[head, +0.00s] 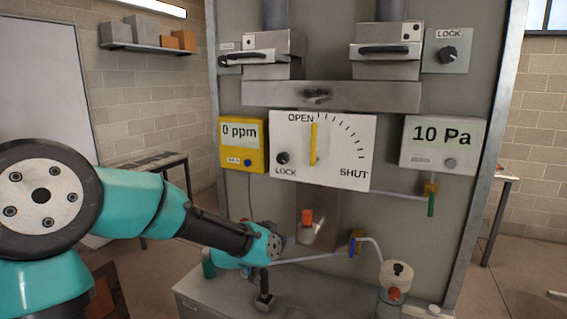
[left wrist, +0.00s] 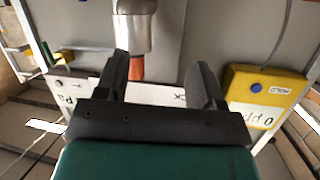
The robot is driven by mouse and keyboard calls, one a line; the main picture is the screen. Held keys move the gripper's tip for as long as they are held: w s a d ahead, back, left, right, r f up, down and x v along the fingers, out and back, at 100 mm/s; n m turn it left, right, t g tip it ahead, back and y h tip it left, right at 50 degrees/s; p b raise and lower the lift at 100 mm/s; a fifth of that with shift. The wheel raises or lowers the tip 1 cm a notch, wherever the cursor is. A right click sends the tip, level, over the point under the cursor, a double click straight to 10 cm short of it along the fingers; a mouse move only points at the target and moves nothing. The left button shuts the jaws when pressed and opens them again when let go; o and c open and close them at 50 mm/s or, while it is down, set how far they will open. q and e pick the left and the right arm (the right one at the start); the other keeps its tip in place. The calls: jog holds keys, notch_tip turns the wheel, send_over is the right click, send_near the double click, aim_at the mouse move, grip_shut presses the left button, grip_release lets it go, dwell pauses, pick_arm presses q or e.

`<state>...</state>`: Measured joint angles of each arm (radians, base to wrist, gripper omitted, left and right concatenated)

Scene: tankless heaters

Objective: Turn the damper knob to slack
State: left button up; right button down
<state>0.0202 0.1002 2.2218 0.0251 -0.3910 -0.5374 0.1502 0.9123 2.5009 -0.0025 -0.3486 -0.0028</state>
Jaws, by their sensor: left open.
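The white damper panel (head: 345,150) is on the grey board, with a dial from OPEN to SHUT. Its yellow pointer (head: 313,145) stands upright at OPEN. A black knob (head: 282,158) sits above the word LOCK at the panel's lower left; no slack mark is readable. Another LOCK knob (head: 447,55) is at the upper right. My left gripper is open and empty in the left wrist view (left wrist: 161,66), below the damper panel in the head view. Its fingers are mostly hidden there by my wrist. The left wrist view is upside down, with the panel (left wrist: 150,92) partly behind the gripper.
A metal fitting with an orange end (head: 306,218) is close to my left wrist; it also shows between the fingers in the left wrist view (left wrist: 137,68). The yellow ppm meter (head: 240,158) and white Pa gauge (head: 440,145) flank the panel. A grey cabinet (head: 330,300) is below.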

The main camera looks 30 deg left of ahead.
aim_at(281, 160)
pick_arm(q)
jog(key=s+a+r+t+y, duration=0.1)
jog(key=s+a+r+t, duration=0.1)
jog(key=r, duration=0.7)
jog(key=s+a+r+t+y, duration=0.1)
jog(key=s+a+r+t, duration=0.1)
jog(key=r, duration=0.6)
jog(key=shift+s+a+r, duration=0.4)
jog(key=shift+s+a, duration=0.05)
jog(key=shift+a, duration=0.45)
jog(key=shift+w, duration=0.15)
jog(key=w, duration=1.7)
jog(key=shift+w+a, duration=0.1)
jog(key=shift+a, duration=0.15)
jog(key=c, duration=0.9)
